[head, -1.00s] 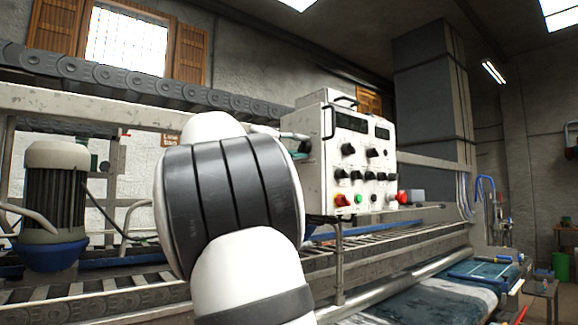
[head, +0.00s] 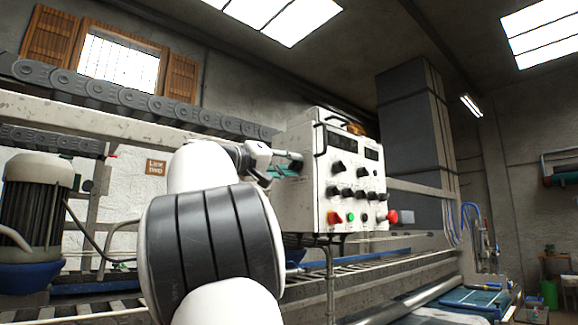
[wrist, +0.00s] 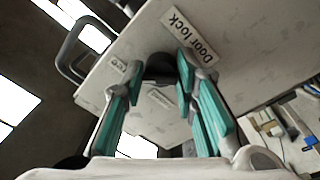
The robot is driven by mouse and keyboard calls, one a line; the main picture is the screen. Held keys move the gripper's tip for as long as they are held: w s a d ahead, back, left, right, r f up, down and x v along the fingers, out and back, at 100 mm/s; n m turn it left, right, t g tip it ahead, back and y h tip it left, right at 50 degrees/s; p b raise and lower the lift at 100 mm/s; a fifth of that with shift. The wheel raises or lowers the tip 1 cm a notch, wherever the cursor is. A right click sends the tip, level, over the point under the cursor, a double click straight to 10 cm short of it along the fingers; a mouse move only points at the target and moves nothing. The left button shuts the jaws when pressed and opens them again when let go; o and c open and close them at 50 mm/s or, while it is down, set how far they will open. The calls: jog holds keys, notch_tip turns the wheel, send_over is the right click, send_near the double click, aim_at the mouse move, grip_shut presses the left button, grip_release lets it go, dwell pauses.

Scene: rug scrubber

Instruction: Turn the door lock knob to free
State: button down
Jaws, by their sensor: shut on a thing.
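The dark door lock knob (wrist: 160,66) is on the pale side face of the control box, under a "Door lock" label (wrist: 190,36). A smaller label (wrist: 118,65), partly hidden and ending in "ee", is left of the knob in the wrist view. Another small label (wrist: 160,98) lies below it. My gripper (head: 284,169) is at the left side of the control box (head: 308,195) in the head view. Its teal fingers are shut on the knob, one on each side. The knob's exact pointing is hard to tell.
The box front has several black knobs, a green button (head: 350,217) and a red one (head: 393,217). A black handle (wrist: 70,50) stands out near the box edge. A conveyor frame (head: 400,300) runs below, and a motor (head: 35,210) stands at left.

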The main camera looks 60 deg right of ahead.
jog(key=c, duration=1.3)
grip_release()
jog(key=shift+w+f, duration=0.1)
jog(key=shift+w, duration=0.1)
jog(key=v, duration=1.2)
jog(key=shift+s, duration=0.1)
